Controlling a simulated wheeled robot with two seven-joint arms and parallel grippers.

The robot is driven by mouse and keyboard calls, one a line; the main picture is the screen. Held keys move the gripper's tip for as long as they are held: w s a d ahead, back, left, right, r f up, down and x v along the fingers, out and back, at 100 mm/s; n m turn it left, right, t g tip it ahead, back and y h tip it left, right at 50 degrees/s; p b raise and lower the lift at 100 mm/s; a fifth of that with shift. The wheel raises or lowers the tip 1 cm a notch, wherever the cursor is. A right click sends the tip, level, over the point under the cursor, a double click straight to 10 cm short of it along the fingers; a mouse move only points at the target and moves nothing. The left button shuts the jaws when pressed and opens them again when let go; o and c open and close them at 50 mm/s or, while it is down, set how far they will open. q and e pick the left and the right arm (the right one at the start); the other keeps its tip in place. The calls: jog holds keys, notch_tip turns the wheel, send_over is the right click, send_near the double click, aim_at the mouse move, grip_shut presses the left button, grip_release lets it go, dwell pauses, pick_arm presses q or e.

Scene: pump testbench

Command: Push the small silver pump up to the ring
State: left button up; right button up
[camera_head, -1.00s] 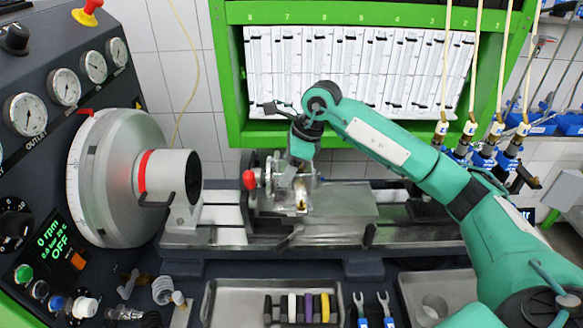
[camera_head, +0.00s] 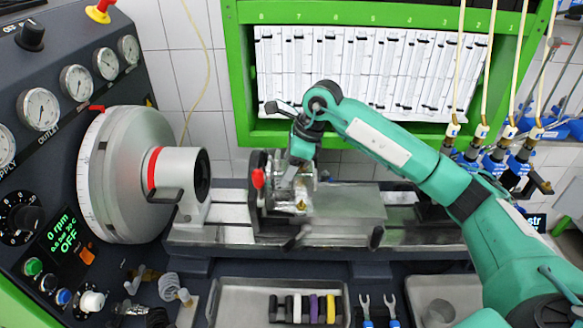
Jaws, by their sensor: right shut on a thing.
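The small silver pump (camera_head: 301,204) sits on the carriage of the bench rail, right of a dark upright plate (camera_head: 258,186) with a red knob. My right gripper (camera_head: 291,185) reaches down from above and is shut on the pump; its fingers and the pump partly hide each other. The ring (camera_head: 200,175), the dark-rimmed open end of a silver cylinder with a red band, faces the pump from the left. A clear gap lies between the ring and the plate. My left gripper is not in view.
The metal rail (camera_head: 225,235) runs left to right, with dark clamp levers along its front. A steel tray (camera_head: 235,290) with coloured pieces lies in front. A green frame (camera_head: 245,130) with white gauge panels stands behind. The control panel (camera_head: 60,200) is at the left.

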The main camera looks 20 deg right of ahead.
jog(key=shift+w+a, duration=0.1)
jog(key=shift+a, duration=0.2)
dwell(0.4)
jog(key=shift+w+a, duration=0.25)
jog(key=shift+a, duration=0.3)
jog(key=o, duration=1.7)
jog(key=shift+a, duration=0.1)
